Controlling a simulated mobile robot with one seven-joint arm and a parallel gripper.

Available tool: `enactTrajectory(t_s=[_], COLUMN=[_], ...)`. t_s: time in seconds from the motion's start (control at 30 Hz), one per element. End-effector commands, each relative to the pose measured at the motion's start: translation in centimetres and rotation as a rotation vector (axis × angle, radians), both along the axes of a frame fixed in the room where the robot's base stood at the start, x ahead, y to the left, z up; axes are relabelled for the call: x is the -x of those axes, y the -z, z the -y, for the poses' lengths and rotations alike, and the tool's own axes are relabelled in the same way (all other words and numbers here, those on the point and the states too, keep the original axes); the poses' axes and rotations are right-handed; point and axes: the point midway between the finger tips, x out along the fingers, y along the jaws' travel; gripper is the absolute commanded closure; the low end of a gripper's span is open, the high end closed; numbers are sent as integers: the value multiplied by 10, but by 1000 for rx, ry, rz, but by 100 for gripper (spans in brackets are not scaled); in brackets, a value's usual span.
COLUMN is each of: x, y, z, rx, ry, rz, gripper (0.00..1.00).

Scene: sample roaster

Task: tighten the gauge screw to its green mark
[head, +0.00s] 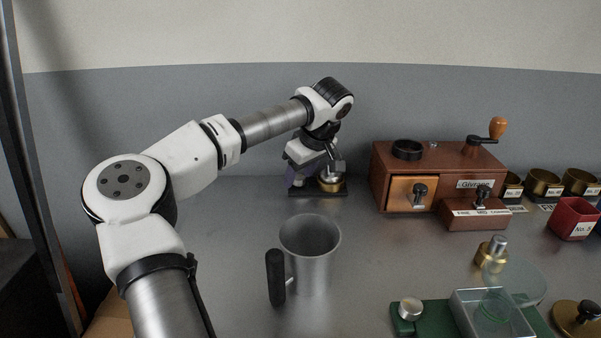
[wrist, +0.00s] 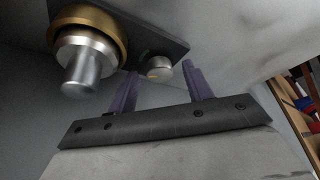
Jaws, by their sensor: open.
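The gauge screw is a small silver round knob (wrist: 162,67) on a dark plate (wrist: 172,44) in the wrist view. A yellow mark (wrist: 153,76) shows on it. A short green mark (wrist: 144,56) lies on the plate beside it, apart from the yellow one. My gripper (wrist: 161,75) is open, its two purple fingers on either side of the knob with gaps showing; I cannot tell whether the tips reach around it. In the head view my gripper (head: 306,172) is at the dark base (head: 318,190), and the screw is hidden there.
A brass collar with a silver post (wrist: 88,60) stands on the same plate, close to the fingers; it also shows in the head view (head: 331,182). A grey metal jug (head: 311,260) stands in front. A wooden grinder box (head: 390,160) is to the right.

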Motion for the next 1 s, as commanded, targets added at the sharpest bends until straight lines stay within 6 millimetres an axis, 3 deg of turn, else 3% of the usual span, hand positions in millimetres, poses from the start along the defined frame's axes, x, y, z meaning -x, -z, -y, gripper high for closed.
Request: enactTrajectory(t_s=[0.2,0.53,1.0], x=[0,0,1], y=[0,0,-3], z=[0,0,-2], rx=[0,0,0], ry=[0,0,135], rz=[0,0,-1], gripper=[51,94,94])
